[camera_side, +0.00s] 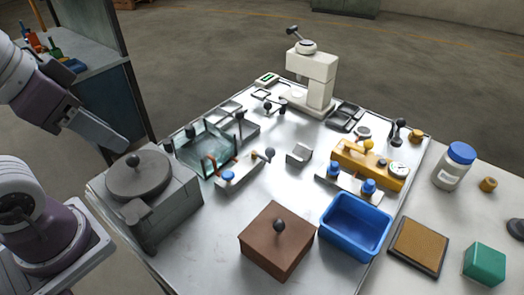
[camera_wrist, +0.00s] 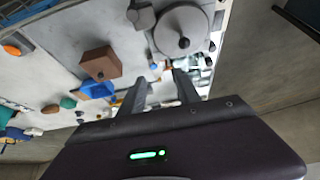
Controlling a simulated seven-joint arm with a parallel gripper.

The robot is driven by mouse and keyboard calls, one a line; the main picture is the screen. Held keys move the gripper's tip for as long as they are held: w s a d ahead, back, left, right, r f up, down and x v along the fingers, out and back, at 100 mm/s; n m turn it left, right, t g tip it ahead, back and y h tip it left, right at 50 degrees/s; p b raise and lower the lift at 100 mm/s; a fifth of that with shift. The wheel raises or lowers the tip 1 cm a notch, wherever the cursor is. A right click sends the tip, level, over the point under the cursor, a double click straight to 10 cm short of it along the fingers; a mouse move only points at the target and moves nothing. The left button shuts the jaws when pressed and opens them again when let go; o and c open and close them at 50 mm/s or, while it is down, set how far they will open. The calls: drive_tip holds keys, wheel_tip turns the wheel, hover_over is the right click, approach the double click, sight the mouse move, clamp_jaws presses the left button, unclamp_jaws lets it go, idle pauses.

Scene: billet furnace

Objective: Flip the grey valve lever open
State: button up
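I cannot pick out the grey valve lever with certainty. In the side view, a small plate fitting (camera_side: 240,172) in the middle of the bench carries a blue knob (camera_side: 227,176) and a dark grey ball-ended lever (camera_side: 270,154), which may be it. Its open or shut position cannot be told. My gripper (camera_wrist: 160,76) is open and empty in the wrist view, its two fingers spread apart. It is above the bench's left end in the side view, near the grey furnace, apart from the fitting. The fitting is too small to make out in the wrist view.
The grey furnace with a round lid (camera_side: 140,172) stands at the bench's left corner. A glass-sided box (camera_side: 203,145) is behind the fitting. A brown box (camera_side: 277,240), a blue bin (camera_side: 355,226) and a yellow gauge unit (camera_side: 365,163) are to the right.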

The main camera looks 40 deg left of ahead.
drive_tip(key=shift+w+m, duration=0.3)
drive_tip(key=shift+m, duration=0.2)
drive_tip(key=c, duration=0.3)
drive_tip(key=w+m, duration=0.1)
drive_tip(key=m, duration=0.1)
drive_tip(key=w+m+y, duration=0.1)
drive_tip(key=m, duration=0.1)
drive_tip(key=w+f+m+g+y, duration=0.1)
drive_tip(key=w+m, duration=0.1)
drive_tip(key=m, duration=0.1)
drive_tip(key=shift+a, duration=0.25)
clamp_jaws()
drive_tip(key=w+d+f+m+h, duration=0.1)
drive_tip(key=w+m, duration=0.4)
drive_tip(key=m, duration=0.5)
drive_tip(key=w+d+f+m+h, duration=0.1)
drive_tip(key=w+d+f+m, duration=0.2)
drive_tip(key=m, duration=0.7)
drive_tip(key=w+d+f+m+g, duration=0.1)
drive_tip(key=w+d+f+m, duration=0.1)
drive_tip(key=w+m, duration=0.5)
drive_tip(key=shift+d+f+m+h, duration=0.35)
drive_tip(key=shift+d+m, duration=0.25)
drive_tip(key=shift+m, duration=1)
